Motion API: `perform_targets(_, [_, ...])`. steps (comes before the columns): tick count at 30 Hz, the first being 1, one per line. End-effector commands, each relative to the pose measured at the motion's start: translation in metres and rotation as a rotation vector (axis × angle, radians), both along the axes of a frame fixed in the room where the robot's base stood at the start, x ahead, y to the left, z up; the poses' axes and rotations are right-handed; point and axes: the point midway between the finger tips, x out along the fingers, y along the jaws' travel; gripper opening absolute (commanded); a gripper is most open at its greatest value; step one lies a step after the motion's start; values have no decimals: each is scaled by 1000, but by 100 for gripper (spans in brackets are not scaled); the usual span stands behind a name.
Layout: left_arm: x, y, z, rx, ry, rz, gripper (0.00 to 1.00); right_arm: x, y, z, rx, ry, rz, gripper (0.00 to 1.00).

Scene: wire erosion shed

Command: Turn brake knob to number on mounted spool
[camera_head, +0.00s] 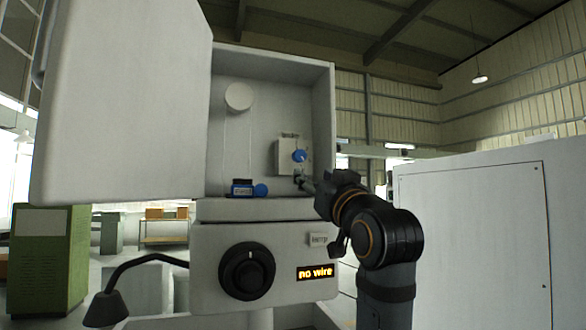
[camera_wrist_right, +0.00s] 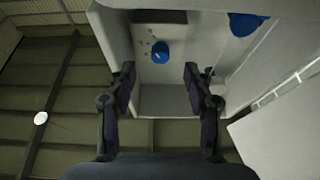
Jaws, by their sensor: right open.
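An open white machine cabinet (camera_head: 325,110) stands ahead of me. On its back wall, a small pale box (camera_head: 284,157) bears a blue knob (camera_head: 299,155). A large black dial (camera_head: 246,270) is on the front panel below. I cannot tell for sure which of these is the brake knob. A white round disc (camera_head: 238,97), perhaps part of a spool mount, is higher inside; no number is readable on it. My right gripper (camera_head: 304,181) is open and empty just below the blue knob. In the wrist view a blue knob (camera_wrist_right: 160,52) shows between and beyond the fingers. My left gripper is not in view.
The cabinet's open door (camera_head: 125,100) fills the upper left. A dark labelled item (camera_head: 242,187) and a blue round part (camera_head: 261,190) sit on the cabinet floor. A display (camera_head: 315,272) reads "no wire". A black gooseneck lamp (camera_head: 105,308) stands lower left.

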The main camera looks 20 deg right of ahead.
Motion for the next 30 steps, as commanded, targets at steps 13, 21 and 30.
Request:
perform_targets(13, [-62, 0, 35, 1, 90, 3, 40, 55, 2, 28, 0, 4, 0, 52])
perform_targets(21, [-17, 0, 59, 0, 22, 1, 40, 92, 3, 40, 0, 1, 0, 52])
perform_targets(30, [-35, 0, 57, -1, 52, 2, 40, 97, 3, 39, 0, 0, 0, 52])
